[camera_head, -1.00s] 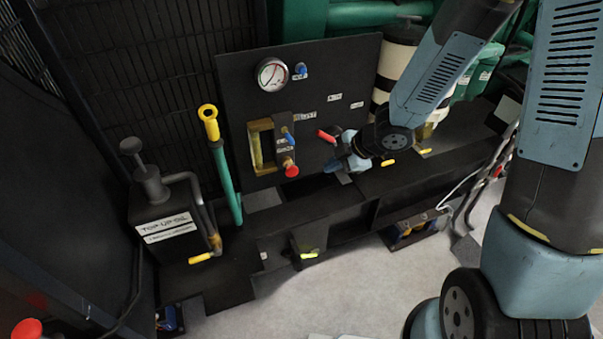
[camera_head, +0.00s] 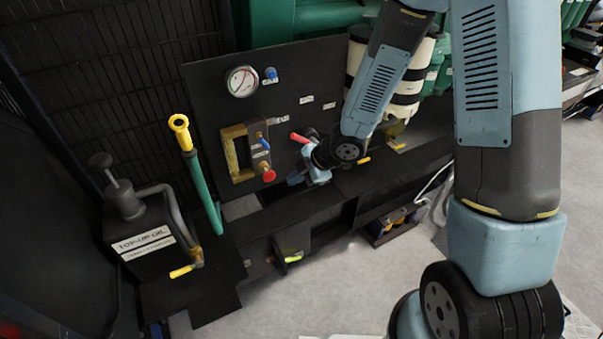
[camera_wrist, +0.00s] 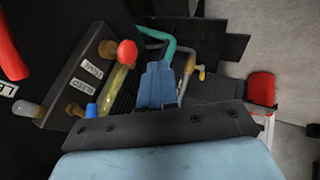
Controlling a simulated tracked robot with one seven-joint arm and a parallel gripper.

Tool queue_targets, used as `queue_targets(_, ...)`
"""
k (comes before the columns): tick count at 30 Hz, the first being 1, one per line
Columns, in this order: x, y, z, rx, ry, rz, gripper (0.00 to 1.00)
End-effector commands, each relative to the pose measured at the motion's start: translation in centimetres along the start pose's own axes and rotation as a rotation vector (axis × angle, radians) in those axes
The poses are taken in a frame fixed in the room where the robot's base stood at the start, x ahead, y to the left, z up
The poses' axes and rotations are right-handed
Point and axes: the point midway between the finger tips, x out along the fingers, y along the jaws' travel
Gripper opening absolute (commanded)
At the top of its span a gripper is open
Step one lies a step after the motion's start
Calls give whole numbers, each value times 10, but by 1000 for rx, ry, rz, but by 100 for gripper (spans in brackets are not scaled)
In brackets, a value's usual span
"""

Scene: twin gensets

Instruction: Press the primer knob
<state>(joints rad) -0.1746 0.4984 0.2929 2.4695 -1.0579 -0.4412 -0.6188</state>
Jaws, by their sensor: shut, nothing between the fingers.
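In the wrist view the red knob (camera_wrist: 127,52) is on a brass stem near a label reading PRIME. My gripper (camera_head: 293,179) is just right of the knob in the head view, apart from it in the picture. In the wrist view my gripper (camera_wrist: 158,70) shows blue fingers together and empty, with the knob up and left of the tips. I cannot tell the depth gap between them.
A blue knob (camera_head: 261,136) sits above the red one; it shows by the BLEED label in the wrist view (camera_wrist: 92,110). A red lever (camera_head: 300,138) is close above my gripper. A gauge (camera_head: 242,81), a yellow-topped green pipe (camera_head: 202,170) and an oil box (camera_head: 145,246) stand nearby.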

Motion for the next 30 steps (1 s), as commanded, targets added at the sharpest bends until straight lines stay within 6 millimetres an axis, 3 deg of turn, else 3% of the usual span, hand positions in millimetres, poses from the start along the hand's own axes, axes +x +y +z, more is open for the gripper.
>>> queue_targets(12,58,0,0,1,-1,-2,0)
queue_targets(21,70,32,0,1,-1,1,0)
queue_targets(30,72,36,0,1,-1,0,0)
